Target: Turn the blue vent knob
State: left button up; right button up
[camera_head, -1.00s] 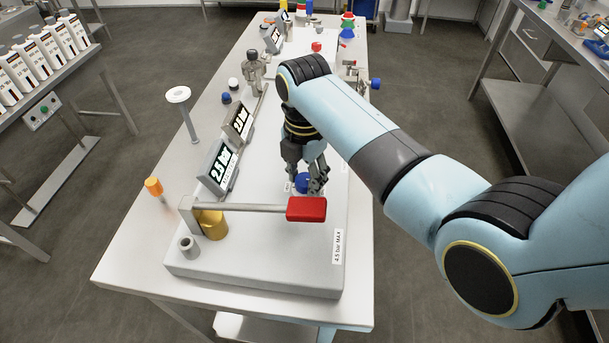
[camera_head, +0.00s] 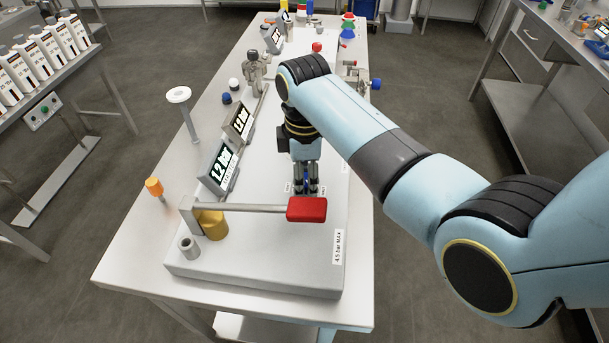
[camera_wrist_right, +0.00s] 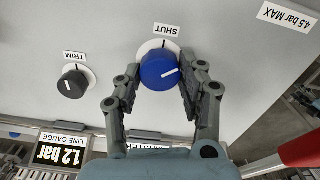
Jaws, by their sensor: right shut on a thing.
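The blue vent knob (camera_wrist_right: 158,70) sits on a white disc on the grey panel, below a SHUT label (camera_wrist_right: 166,29) in the wrist view. Its white pointer line points right and slightly up there, not at the label. My right gripper (camera_wrist_right: 160,82) is shut on the knob, one finger on each side. In the head view the right gripper (camera_head: 306,188) points straight down and mostly hides the knob, with a little blue showing between the fingers. My left gripper is not in view.
A red-handled lever (camera_head: 306,209) crosses just in front of the gripper. A black TRIM knob (camera_wrist_right: 75,81) sits left of the blue knob. A brass cylinder (camera_head: 213,225) stands under the lever's left end. A 4.5 bar MAX label (camera_head: 338,246) marks the panel.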

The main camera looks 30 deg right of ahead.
jog(key=m, duration=0.6)
jog(key=shift+m, duration=0.3)
jog(key=m, duration=0.6)
jog(key=shift+w+d, duration=0.1)
jog(key=m, duration=0.6)
jog(key=shift+m, duration=0.4)
jog(key=m, duration=0.6)
jog(key=shift+m, duration=0.3)
jog(key=o, duration=1.2)
